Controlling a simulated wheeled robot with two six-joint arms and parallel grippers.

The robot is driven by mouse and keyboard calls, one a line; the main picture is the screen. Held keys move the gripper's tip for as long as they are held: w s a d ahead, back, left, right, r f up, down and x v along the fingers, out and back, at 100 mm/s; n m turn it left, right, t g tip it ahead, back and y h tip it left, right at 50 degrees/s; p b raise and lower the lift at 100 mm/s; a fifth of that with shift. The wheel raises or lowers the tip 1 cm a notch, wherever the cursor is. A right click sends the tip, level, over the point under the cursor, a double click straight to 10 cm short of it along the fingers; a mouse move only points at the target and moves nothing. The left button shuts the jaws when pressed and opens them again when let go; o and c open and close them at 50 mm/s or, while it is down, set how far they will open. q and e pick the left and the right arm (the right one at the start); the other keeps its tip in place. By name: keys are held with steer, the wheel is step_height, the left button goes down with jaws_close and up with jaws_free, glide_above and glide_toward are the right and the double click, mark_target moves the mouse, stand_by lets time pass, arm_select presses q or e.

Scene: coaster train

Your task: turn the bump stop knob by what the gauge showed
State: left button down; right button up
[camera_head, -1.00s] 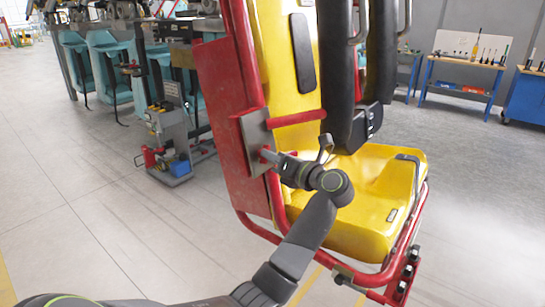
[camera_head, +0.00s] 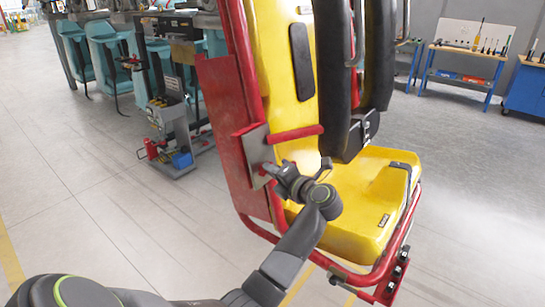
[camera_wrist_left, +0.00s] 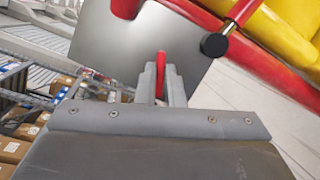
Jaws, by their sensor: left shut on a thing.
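The yellow ride seat (camera_head: 360,220) stands in a red tube frame in the head view. A grey metal plate (camera_head: 256,146) is fixed at the frame's left side, and it fills the upper middle of the left wrist view (camera_wrist_left: 110,50). A red knob (camera_wrist_left: 161,60) stands edge-on in front of this plate, and my left gripper (camera_wrist_left: 161,82) is shut on it. In the head view my left gripper (camera_head: 272,170) is tilted at the plate, and the knob is mostly hidden there. No readable gauge shows. My right gripper is not in view.
A black round knob (camera_wrist_left: 214,45) sits on a red bar beside the plate. Black padded restraints (camera_head: 335,80) hang over the seat. A grey stand (camera_head: 172,130) is on the floor behind. A blue workbench (camera_head: 465,65) is at the back right. The left floor is clear.

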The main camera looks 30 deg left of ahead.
arm_select(q)
steer(key=shift+r+m+g+h+p, duration=0.15)
steer(key=shift+m+h+p, duration=0.35)
steer(key=shift+m+p, duration=1.85)
steer(key=shift+r+m+g+h+p, duration=0.1)
steer(key=shift+m+g+h+p, duration=0.3)
steer(key=shift+m+p, duration=1.95)
steer(key=shift+f+p, duration=0.1)
steer(key=shift+p, duration=0.3)
steer(key=c, duration=1.5)
jaws_free()
steer(key=shift+a+f, duration=0.1)
steer(key=shift+a, duration=0.05)
steer(key=shift+c, duration=0.2)
